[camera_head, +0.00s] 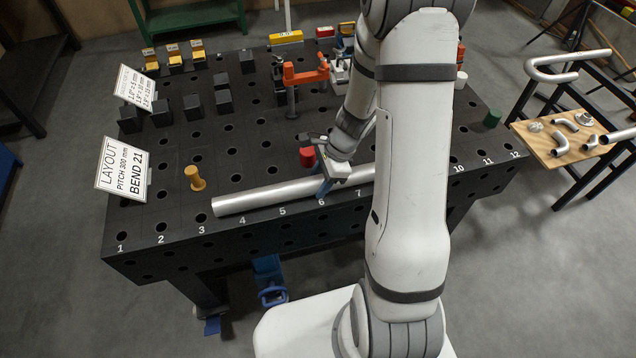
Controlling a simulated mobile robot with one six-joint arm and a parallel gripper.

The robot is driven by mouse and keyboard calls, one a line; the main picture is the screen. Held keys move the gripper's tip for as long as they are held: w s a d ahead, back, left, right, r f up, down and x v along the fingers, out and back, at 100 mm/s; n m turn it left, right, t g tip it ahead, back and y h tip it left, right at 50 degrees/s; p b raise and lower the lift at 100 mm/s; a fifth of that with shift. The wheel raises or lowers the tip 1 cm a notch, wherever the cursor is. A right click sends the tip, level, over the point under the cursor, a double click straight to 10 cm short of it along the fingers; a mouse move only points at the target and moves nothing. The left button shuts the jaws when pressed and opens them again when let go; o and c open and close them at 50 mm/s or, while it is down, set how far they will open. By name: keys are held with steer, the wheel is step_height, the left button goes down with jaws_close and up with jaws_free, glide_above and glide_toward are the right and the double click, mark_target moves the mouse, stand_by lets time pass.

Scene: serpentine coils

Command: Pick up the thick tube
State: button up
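The thick tube (262,197) is a straight silver pipe. It lies along the front edge of the black perforated table (150,262), above the numbers 3 to 7. Its open left end shows near number 3, and its right part is hidden behind my arm. My gripper (323,187) is down at the tube near number 6, pointing downward. One finger shows in front of the tube's near side. The other finger is hidden, so I cannot tell whether the gripper is closed on the tube.
A red cylinder (307,156) stands just behind the tube, close to my gripper. Black blocks (193,107), an orange clamp (305,74) and signs (122,167) stand farther off. A wooden side table (545,150) holds bent pipes at right.

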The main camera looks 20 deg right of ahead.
jaws_close()
steer(key=shift+r, duration=0.1)
stand_by(0.4)
